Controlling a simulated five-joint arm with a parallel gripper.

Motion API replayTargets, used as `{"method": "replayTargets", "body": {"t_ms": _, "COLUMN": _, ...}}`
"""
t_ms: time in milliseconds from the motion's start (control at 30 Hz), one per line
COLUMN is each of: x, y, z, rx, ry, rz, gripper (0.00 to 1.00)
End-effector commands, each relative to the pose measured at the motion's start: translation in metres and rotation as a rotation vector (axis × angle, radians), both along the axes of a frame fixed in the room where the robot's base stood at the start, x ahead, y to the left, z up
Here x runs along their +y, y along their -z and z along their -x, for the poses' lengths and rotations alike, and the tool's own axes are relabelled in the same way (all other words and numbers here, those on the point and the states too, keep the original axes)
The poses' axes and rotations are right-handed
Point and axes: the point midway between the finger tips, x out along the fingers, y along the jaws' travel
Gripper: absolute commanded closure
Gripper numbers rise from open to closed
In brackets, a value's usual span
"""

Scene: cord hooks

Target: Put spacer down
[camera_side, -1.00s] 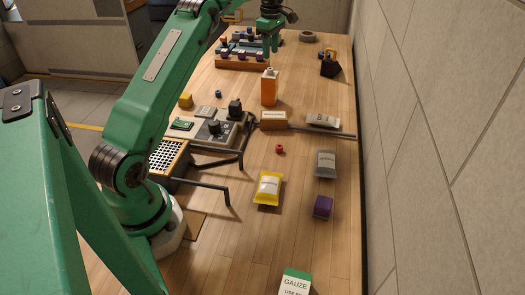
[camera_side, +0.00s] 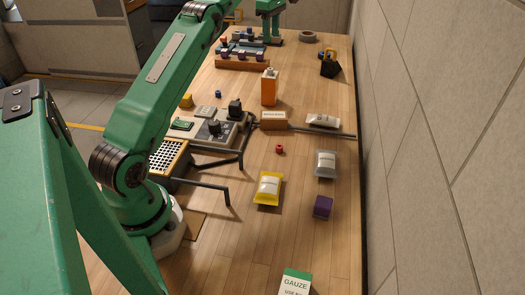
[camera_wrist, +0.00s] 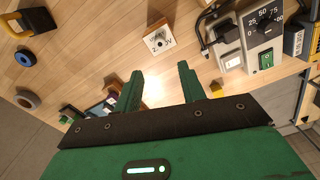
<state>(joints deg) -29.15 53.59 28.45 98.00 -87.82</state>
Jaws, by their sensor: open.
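My gripper (camera_side: 270,40) is at the far end of the bench, by the rack, its fingers pointing down. In the wrist view my gripper (camera_wrist: 160,88) has its two green fingers well apart, with only bright wooden table showing between them. Nothing is held. I cannot tell for sure which thing is the spacer. A small red round piece (camera_side: 279,149) lies on the open table, and a small blue one (camera_side: 218,94) lies farther back at the left. The rack (camera_side: 242,64) holds several coloured pieces; in the wrist view it is partly hidden behind the left finger.
A dark block with a yellow handle (camera_side: 330,67) and a grey ring (camera_side: 307,37) are at the far right. A control box (camera_side: 215,130) and black bars stand at the left.

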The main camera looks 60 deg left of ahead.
Motion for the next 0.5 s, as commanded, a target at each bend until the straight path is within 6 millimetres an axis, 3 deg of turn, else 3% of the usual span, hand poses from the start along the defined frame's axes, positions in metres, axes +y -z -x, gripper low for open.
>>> {"method": "replayTargets", "body": {"t_ms": 500, "x": -0.0071, "y": -0.0074, "z": 0.0000, "rx": -0.009, "ry": 0.035, "rz": -0.005, "gripper": 0.60}}
